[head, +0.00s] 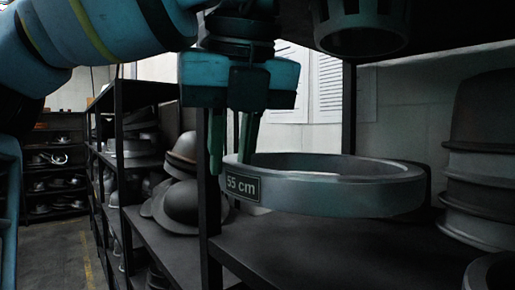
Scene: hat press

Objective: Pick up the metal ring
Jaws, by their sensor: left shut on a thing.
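The metal ring (345,196) is a wide grey band with a dark "55 cm" label (242,186) on its near left side. It is above a dark shelf board (330,250) and looks about level. My left gripper (231,160) points down at the ring's left edge, with one green finger outside the wall and one inside. It is shut on the ring's wall. The lower part of the inner finger is hidden behind the ring's wall. I cannot tell whether the ring's far side touches anything. My right gripper is not in view.
A dark shelf post (208,220) stands just below and left of the ring. Stacked grey hat forms (484,160) stand close on the right. A grey slotted cylinder (361,25) is overhead. Dark hats (180,200) fill shelves at left, beside an open aisle (55,255).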

